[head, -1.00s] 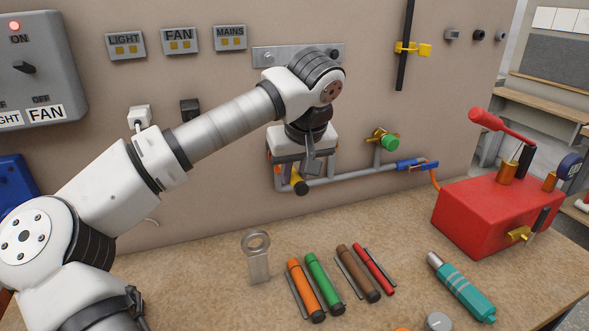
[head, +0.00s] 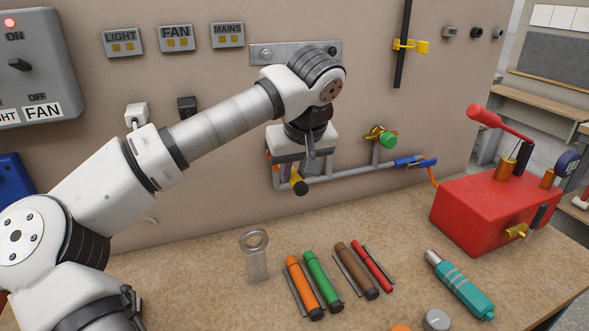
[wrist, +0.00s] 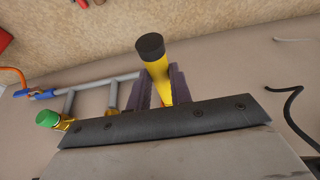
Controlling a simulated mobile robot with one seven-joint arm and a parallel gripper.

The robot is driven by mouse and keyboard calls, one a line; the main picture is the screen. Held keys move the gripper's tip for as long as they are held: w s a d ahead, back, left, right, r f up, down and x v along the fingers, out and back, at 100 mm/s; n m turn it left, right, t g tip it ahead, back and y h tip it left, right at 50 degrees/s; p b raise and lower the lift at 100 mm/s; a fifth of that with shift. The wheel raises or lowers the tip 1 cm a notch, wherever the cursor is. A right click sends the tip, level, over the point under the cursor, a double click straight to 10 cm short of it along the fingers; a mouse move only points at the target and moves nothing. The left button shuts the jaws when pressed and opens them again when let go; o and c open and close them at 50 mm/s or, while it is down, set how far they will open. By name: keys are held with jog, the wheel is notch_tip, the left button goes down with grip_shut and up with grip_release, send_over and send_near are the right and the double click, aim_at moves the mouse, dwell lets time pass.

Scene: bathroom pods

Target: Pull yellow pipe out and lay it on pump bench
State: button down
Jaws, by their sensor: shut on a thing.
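The yellow pipe (wrist: 158,72) has a black end cap and shows large in the wrist view. In the head view its black-capped end (head: 299,184) sticks out just below my gripper, in front of the grey pipework on the wall. My gripper (wrist: 164,88) is shut on the yellow pipe, with a finger on each side of it. In the head view my gripper (head: 300,165) is at the left end of the grey pipe run, and its fingers partly hide the joint. I cannot tell whether the pipe is still seated there. The bench top (head: 190,270) lies below.
A red pump (head: 490,207) stands at the bench's right. Orange, green, brown and red pipes lie at mid-bench, with a grey ring-topped piece (head: 256,258) left of them. A teal tool (head: 462,285) lies right of them. The left bench area is largely clear.

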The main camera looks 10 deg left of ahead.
aim_at(300, 183)
jog(key=shift+s+d, duration=0.1)
jog(key=shift+s+d+b, duration=0.15)
jog(key=shift+s+d, duration=0.25)
jog(key=shift+s, duration=0.25)
jog(key=shift+s+d+b, duration=0.15)
jog(key=shift+s+d, duration=0.25)
jog(key=shift+s, duration=0.2)
jog(key=shift+f, duration=0.1)
